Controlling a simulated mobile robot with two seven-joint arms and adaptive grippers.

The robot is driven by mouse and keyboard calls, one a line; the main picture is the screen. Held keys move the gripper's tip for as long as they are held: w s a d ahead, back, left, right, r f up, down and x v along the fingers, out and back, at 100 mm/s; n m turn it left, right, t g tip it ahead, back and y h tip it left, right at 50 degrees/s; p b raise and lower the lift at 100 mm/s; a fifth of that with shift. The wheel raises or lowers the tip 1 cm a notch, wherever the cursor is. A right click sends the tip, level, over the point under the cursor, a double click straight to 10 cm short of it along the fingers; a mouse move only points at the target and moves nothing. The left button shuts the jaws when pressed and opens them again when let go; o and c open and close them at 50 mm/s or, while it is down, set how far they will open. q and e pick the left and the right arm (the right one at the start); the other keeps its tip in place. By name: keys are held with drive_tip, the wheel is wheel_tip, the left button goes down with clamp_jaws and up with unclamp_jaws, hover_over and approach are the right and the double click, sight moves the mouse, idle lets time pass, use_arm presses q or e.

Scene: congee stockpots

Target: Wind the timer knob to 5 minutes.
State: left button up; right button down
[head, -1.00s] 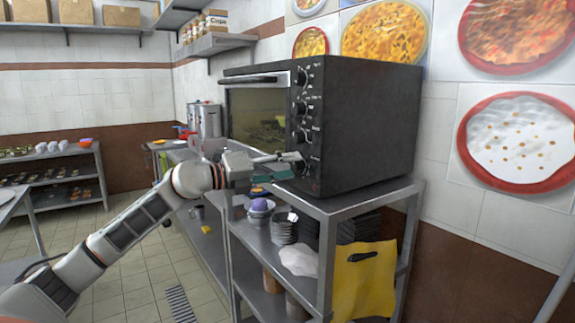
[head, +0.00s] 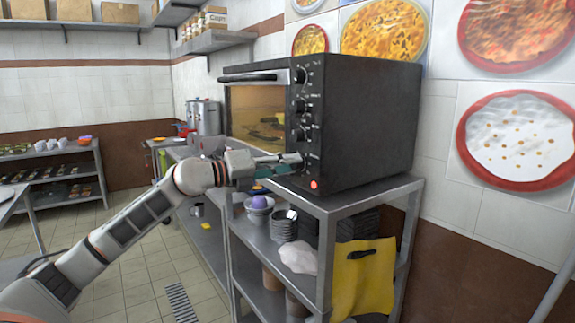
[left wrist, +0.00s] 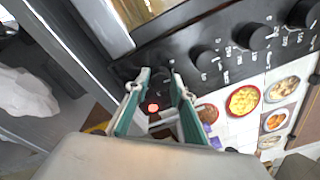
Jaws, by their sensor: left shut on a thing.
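The black oven (head: 365,125) stands on a metal shelf unit, with a column of dark knobs down its front panel. My left gripper (head: 293,161) is at the lowest knob, which I take for the timer knob, and largely hides it in the head view. In the left wrist view, the fingers of the left gripper (left wrist: 158,90) are shut on the timer knob (left wrist: 159,80), one on each side. A red indicator light (head: 313,184) glows just below the knob. The dial marks around this knob are too small or hidden to read. My right gripper is not in view.
Upper knobs (head: 301,106) sit just above the gripper. The oven door handle (head: 248,79) juts out to the left. The floor at left front is open.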

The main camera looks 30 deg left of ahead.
use_arm(q)
drive_tip(key=shift+r+m+y+p, duration=0.1)
drive_tip(key=shift+m+y+p, duration=0.4)
drive_tip(key=shift+m, duration=2.9)
drive_tip(key=o, duration=1.1)
drive_tip(key=shift+s, duration=0.1)
